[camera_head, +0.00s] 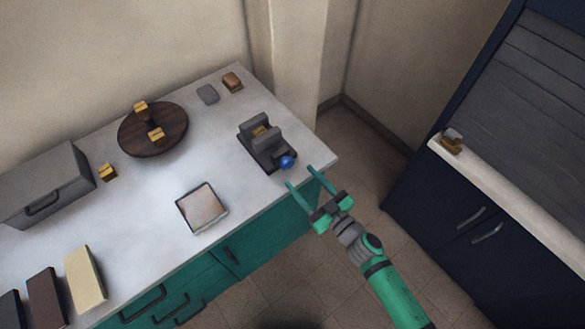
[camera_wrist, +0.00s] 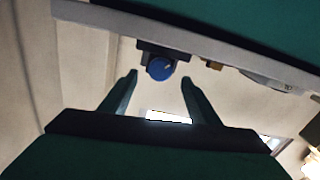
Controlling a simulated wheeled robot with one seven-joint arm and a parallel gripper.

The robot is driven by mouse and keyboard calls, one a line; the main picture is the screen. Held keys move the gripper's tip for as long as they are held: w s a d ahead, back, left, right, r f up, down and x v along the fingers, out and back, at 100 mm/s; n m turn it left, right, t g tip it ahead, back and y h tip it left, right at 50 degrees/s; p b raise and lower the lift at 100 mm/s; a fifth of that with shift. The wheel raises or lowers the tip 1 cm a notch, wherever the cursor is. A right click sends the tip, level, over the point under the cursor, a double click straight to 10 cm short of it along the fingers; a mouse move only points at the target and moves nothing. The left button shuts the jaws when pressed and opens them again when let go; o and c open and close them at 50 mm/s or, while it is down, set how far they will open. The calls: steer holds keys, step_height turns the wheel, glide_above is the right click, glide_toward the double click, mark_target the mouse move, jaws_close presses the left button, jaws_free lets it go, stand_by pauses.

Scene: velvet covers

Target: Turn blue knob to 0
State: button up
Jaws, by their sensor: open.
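The blue knob (camera_head: 287,162) is on the front of a dark grey device (camera_head: 262,148) that stands near the right corner of the white counter. The knob also shows in the wrist view (camera_wrist: 160,68), with a light pointer mark on its face tilted toward the upper right. The scale numbers around it cannot be read. My green gripper (camera_head: 299,176) is open and empty, just in front of the counter's edge. Its fingertips are apart from the knob. In the wrist view the knob appears between the two fingers (camera_wrist: 159,76), beyond their tips.
The white counter (camera_head: 145,205) holds a round dark wooden board (camera_head: 170,138), a framed tile (camera_head: 202,208), a grey box (camera_head: 45,185) and several small blocks. A dark cabinet (camera_head: 455,215) stands at the right. The floor between counter and cabinet is clear.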

mark_target(289, 166)
steer(key=x, duration=0.6)
steer(key=shift+s, duration=0.1)
steer(key=c, duration=1.1)
